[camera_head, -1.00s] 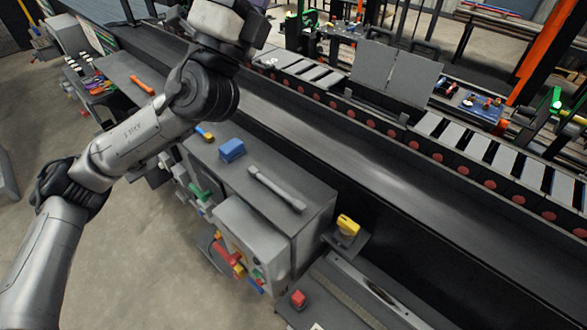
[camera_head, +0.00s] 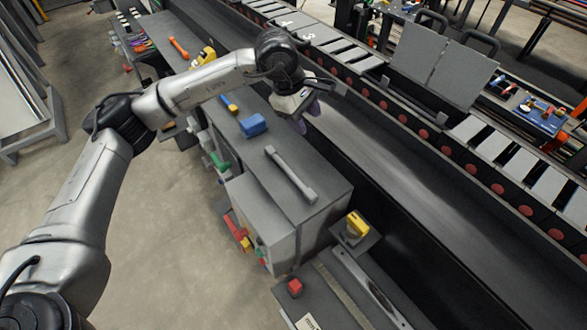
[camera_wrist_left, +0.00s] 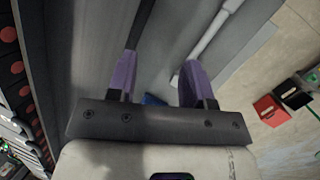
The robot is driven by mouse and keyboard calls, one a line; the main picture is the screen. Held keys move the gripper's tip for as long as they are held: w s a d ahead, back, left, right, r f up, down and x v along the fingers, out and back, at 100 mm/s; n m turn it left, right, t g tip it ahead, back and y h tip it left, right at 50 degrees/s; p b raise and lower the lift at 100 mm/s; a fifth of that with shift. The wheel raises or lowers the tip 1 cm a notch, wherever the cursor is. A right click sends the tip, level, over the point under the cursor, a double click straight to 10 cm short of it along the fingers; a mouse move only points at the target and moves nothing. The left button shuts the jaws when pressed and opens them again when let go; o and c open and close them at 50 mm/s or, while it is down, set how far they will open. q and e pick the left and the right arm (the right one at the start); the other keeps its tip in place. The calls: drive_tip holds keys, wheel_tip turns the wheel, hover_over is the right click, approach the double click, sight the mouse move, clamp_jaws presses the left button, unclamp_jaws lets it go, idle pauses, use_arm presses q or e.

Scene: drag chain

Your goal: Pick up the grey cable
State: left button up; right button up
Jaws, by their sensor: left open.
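The grey cable (camera_head: 290,173) looks like a straight light-grey bar with thicker ends. It lies on the grey cabinet top (camera_head: 322,196). It also shows in the left wrist view (camera_wrist_left: 208,32), running up and right from beside the right-hand finger. My right gripper is not in view.
A blue block (camera_head: 253,125) sits on the cabinet top near the cable. A yellow part (camera_head: 357,225) and a red button (camera_head: 295,287) are nearer the front. The long dark conveyor trough (camera_head: 400,185) runs beside the cabinet. An orange handle (camera_head: 179,47) lies farther back.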

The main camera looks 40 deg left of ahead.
use_arm(q)
drive_tip(key=s+a+f+m+g+y, duration=0.1)
drive_tip(key=s+a+m+g+y, duration=0.1)
drive_tip(key=s+a+y, duration=0.15)
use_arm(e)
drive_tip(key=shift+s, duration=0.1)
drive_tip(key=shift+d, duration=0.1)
use_arm(q)
drive_tip(key=m+p, duration=0.1)
drive_tip(key=p, duration=0.1)
hover_over(282, 163)
drive_tip(key=shift+g+h, duration=0.35)
drive_tip(key=shift+g, duration=0.05)
wheel_tip(282, 163, down, 8)
drive_tip(key=shift+w+a+f, duration=0.1)
drive_tip(key=shift+f, duration=0.15)
wheel_tip(282, 163, down, 4)
drive_tip(key=shift+f+p, duration=0.2)
drive_tip(key=shift+p, duration=0.95)
drive_tip(key=shift+f, duration=0.5)
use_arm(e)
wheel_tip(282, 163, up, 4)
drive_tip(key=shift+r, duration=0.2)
use_arm(q)
drive_tip(key=shift+c, duration=0.2)
